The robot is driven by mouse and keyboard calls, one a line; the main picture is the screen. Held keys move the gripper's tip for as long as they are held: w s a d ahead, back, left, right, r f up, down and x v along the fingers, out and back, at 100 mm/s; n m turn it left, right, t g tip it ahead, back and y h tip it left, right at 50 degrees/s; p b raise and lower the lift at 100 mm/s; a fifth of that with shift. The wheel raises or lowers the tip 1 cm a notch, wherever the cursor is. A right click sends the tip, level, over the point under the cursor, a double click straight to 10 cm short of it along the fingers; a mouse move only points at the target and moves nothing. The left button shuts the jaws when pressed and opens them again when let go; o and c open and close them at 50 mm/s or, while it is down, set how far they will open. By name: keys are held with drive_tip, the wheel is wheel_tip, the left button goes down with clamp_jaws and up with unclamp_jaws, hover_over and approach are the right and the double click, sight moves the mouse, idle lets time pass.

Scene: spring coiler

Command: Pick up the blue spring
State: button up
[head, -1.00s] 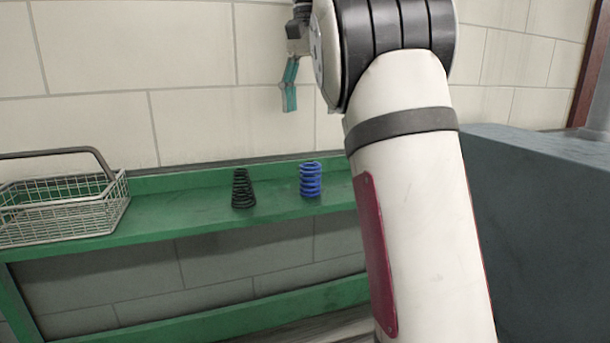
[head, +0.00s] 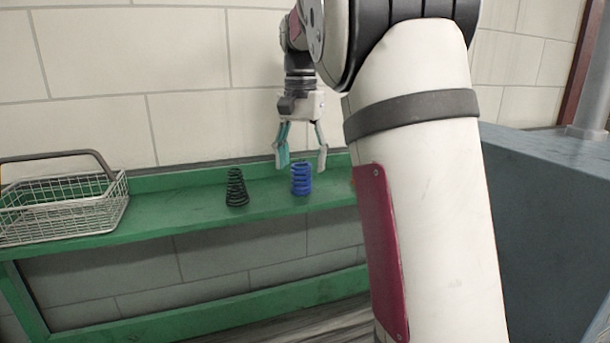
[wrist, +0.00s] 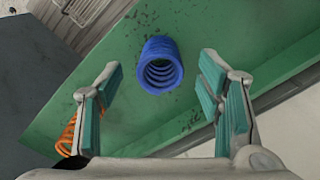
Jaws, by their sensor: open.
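The blue spring (head: 301,179) stands upright on the green shelf (head: 165,212), right of a black spring. In the wrist view the blue spring (wrist: 160,66) is seen from above, a little beyond the fingertips and between their lines. My gripper (head: 301,160) points down just above the blue spring in the head view, open and empty. Its teal-padded fingers (wrist: 160,82) are spread apart in the wrist view. I cannot tell the exact height between the fingertips and the spring.
A black conical spring (head: 237,188) stands to the left on the shelf. A wire basket (head: 62,208) with a handle sits at the shelf's left end. An orange spring (wrist: 68,136) shows beside the left finger in the wrist view. A grey block (head: 545,215) stands at the right.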

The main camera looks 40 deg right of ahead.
drive_tip(key=shift+f, duration=1)
drive_tip(key=c, duration=1.4)
drive_tip(key=shift+r, duration=0.1)
